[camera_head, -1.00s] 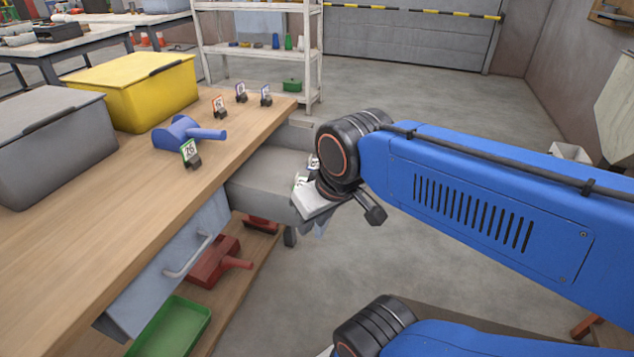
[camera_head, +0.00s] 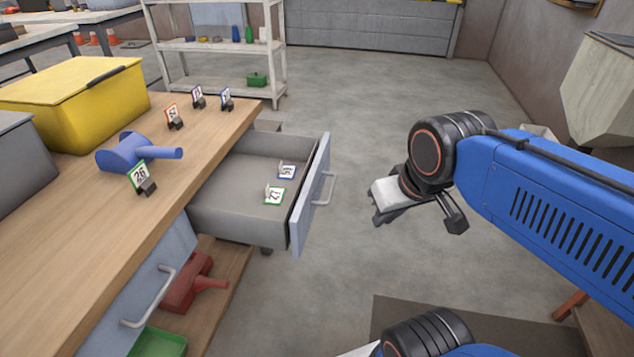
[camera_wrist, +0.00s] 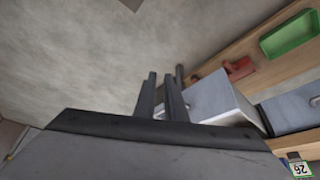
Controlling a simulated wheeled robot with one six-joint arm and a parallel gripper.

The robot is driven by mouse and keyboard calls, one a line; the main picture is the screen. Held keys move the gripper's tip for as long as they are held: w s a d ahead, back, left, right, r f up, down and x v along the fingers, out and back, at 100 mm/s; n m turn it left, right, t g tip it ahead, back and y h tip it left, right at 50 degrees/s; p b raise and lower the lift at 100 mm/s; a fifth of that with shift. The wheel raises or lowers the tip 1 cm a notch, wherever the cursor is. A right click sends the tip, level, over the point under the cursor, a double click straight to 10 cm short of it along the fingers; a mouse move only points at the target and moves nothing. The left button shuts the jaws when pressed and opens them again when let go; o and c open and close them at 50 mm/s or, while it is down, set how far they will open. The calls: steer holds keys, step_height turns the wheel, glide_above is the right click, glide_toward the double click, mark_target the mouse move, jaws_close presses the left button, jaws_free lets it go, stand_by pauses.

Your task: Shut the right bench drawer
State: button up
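The right bench drawer (camera_head: 240,222) stands pulled out from the bench, with its light blue front (camera_head: 310,200) and bar handle facing right. Two number tags lie inside it, one blue-edged (camera_head: 286,171) and one green-edged (camera_head: 273,195). My gripper (camera_head: 382,215) is in the air over the floor to the right of the drawer front, apart from it. In the wrist view its two fingers (camera_wrist: 160,92) show a narrow gap with nothing between them. The drawer front also shows there, just right of the fingers (camera_wrist: 212,97).
On the bench top (camera_head: 75,230) are a blue scoop (camera_head: 125,155), a yellow bin (camera_head: 80,110) and several tag stands. The left drawer front (camera_head: 130,315) is nearer me. A red scoop (camera_head: 185,288) lies below. A white shelf (camera_head: 215,47) stands behind. Floor right of the drawer is clear.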

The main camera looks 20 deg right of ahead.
steer(key=shift+w+r+m, duration=0.15)
steer(key=shift+w+m, duration=0.15)
jaws_close()
steer(key=w+d+r+m+g+y, duration=0.1)
steer(key=w+d+r+m, duration=0.15)
steer(key=w+m, duration=0.6)
steer(key=w+d+r+m+g+y, duration=0.1)
steer(key=w+d+m+y, duration=0.15)
steer(key=w+m, duration=0.55)
steer(key=w+d+r+m, duration=0.2)
steer(key=w+d+m, duration=0.1)
steer(key=w+m, duration=0.5)
steer(key=w+a+f, duration=0.5)
steer(key=a+f, duration=0.1)
steer(key=f, duration=0.3)
steer(key=shift+a+f+n, duration=0.2)
steer(key=shift+a+n, duration=0.15)
steer(key=shift+w, duration=0.1)
